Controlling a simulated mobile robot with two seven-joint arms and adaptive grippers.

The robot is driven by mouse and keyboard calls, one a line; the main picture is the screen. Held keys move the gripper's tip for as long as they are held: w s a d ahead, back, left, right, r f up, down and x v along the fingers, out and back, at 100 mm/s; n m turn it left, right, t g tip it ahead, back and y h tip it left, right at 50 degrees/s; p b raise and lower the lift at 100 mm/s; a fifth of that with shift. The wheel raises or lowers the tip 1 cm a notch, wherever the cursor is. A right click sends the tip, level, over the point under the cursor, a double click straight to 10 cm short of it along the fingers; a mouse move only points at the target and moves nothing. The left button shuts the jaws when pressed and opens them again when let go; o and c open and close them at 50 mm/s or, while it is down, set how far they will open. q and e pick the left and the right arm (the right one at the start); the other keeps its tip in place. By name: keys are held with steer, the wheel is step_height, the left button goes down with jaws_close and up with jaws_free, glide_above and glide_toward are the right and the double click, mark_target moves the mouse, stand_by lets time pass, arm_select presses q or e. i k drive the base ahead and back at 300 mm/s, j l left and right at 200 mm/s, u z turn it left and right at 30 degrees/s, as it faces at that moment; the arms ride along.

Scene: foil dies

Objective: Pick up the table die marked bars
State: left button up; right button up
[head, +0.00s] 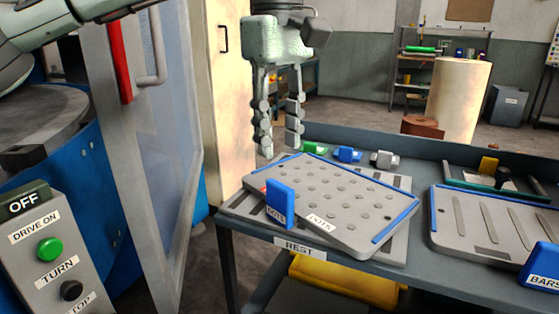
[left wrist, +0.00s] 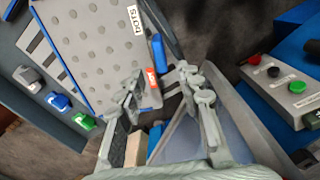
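The die marked bars (head: 487,222) is a grey plate with long slots and blue edges, lying on the table at the right. Its blue block (head: 540,268) reads BARS, cut off by the picture edge. The die marked dots (head: 330,196) is a grey plate with round studs, left of it; it fills much of the left wrist view (left wrist: 95,45). Its blue block (head: 280,203) stands at the front left. My left gripper (head: 278,148) is open and empty, pointing down above the dots die's back left corner. My right gripper is not in view.
Green (head: 314,148), blue (head: 347,154) and grey (head: 384,159) small pieces sit behind the dots die. A control box (head: 50,250) stands at the lower left, with a clear door panel (head: 160,130) beside it. A yellow bin (head: 345,283) is under the table.

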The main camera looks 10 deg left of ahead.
mark_target(515, 235)
steer(key=z, duration=1.2)
